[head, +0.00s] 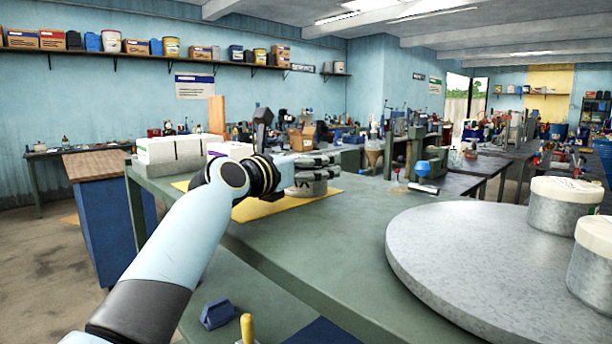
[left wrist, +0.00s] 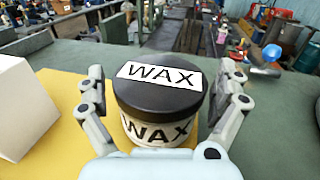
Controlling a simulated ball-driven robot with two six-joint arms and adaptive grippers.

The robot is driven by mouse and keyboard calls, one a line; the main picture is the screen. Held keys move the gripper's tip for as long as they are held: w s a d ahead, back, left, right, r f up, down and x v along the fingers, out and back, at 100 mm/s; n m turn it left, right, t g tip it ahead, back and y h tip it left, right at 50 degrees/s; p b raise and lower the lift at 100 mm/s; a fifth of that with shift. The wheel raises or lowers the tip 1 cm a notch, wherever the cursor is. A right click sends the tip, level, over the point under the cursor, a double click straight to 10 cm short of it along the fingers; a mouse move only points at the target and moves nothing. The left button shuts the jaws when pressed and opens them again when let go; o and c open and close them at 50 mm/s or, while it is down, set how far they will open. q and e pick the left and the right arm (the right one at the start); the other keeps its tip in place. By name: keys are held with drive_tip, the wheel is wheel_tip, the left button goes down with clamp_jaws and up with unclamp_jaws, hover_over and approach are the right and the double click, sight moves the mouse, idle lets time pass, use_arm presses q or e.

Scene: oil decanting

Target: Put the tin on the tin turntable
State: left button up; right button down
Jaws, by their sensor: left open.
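A tin marked WAX with a dark lid (left wrist: 160,78) stands upright on the yellow mat (left wrist: 62,135) in the left wrist view. In the head view the tin (head: 312,184) is partly hidden behind my left gripper (head: 322,162). My left gripper is open, with one finger on each side of the tin; whether they touch it I cannot tell. The round grey turntable (head: 440,250) lies at the right of the head view. Two grey tins with pale lids (head: 566,205) stand on its right side. My right gripper is not in view.
White boxes (head: 168,149) stand at the bench's left end, and one white box (left wrist: 20,105) is left of the tin. A blue-topped item (head: 422,168) stands beyond. The green bench (head: 345,225) between mat and turntable is clear.

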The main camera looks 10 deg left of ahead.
use_arm(q)
drive_tip(key=shift+c, duration=0.3)
drive_tip(key=c, duration=1.4)
drive_tip(key=shift+r, duration=0.1)
drive_tip(key=shift+r, duration=0.1)
